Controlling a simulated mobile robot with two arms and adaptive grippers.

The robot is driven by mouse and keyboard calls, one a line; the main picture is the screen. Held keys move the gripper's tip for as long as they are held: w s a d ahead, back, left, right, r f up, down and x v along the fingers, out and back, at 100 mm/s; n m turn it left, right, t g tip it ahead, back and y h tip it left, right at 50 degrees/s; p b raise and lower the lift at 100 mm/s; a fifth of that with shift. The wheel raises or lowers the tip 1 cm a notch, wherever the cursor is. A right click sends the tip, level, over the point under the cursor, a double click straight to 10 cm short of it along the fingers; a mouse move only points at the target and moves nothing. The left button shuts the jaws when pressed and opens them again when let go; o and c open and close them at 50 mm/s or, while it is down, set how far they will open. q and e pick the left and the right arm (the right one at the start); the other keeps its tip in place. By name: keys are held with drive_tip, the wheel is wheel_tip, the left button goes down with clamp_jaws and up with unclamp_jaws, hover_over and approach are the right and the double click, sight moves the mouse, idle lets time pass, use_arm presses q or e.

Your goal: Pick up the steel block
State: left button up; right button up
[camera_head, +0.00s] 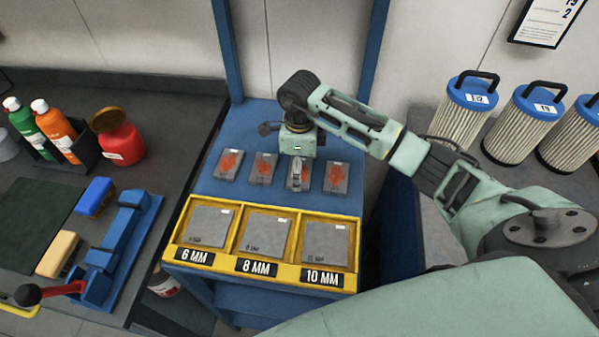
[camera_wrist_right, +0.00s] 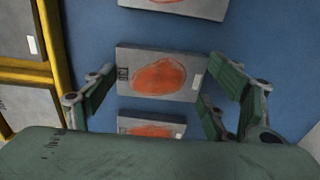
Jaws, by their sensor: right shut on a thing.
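Several grey steel blocks with orange-red patches lie in a row on the blue bench top. My right gripper (camera_head: 297,168) points down over the third steel block from the left (camera_head: 305,184) and is shut on it. In the right wrist view this steel block (camera_wrist_right: 158,74) sits between the two green fingers, its patch facing the camera. I cannot tell whether it is clear of the surface. The neighbouring steel blocks (camera_head: 228,165), (camera_head: 263,168) and (camera_head: 337,178) lie apart from it. My left gripper is not in view.
A yellow tray (camera_head: 230,264) with plates in compartments marked 6 MM, 8 MM and 10 MM stands in front of the row. A dark bench with bottles (camera_head: 53,130), a red can (camera_head: 121,142) and a blue fixture (camera_head: 122,240) is at left. Filter cartridges (camera_head: 521,120) stand at right.

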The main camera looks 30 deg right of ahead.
drive_tip(key=c, duration=0.7)
drive_tip(key=shift+w+r, duration=0.1)
drive_tip(key=shift+c, duration=0.9)
